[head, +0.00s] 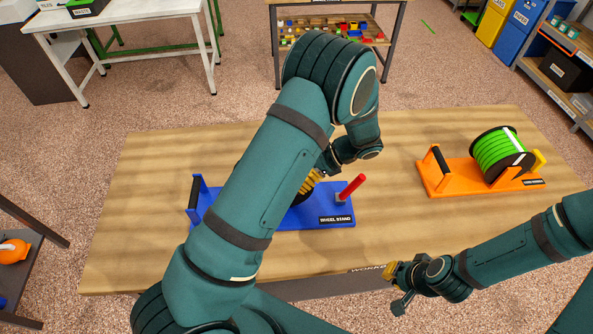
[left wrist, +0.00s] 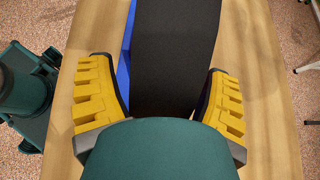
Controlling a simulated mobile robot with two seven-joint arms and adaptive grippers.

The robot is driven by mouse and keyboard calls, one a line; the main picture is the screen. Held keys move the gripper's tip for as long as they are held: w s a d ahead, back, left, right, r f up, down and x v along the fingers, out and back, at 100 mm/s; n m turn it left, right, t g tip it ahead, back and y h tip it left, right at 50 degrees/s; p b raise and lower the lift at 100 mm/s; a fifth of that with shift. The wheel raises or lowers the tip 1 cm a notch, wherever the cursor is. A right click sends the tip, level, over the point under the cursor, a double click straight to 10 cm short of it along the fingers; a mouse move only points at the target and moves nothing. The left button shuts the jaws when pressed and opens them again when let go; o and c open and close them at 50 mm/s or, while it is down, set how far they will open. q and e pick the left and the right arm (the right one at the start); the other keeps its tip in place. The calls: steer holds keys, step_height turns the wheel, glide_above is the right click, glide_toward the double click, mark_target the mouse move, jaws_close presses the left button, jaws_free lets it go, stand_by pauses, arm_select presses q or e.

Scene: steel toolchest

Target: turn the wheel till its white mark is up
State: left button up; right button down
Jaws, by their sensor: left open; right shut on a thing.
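The blue wheel stand (head: 330,213) lies on the wooden table, mostly behind my left arm. Only a dark sliver of the wheel (head: 304,195) shows in the head view. In the left wrist view the wheel (left wrist: 175,60) is a broad black band. No white mark shows on it in either view. My left gripper (head: 312,182) is open at the wheel; its yellow fingers (left wrist: 158,105) stand on both sides of the band. My right gripper (head: 392,280) is shut at the front edge of the table, apparently on that edge; the contact is small and partly hidden.
A red post (head: 352,187) rises from the right end of the blue stand, close to my left gripper. An orange stand (head: 440,177) with a green spool (head: 497,150) is at the table's right. The wooden table (head: 400,215) is bare between the two stands.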

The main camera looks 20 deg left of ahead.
arm_select(q)
steer(key=shift+w, duration=0.1)
steer(key=v, duration=1.2)
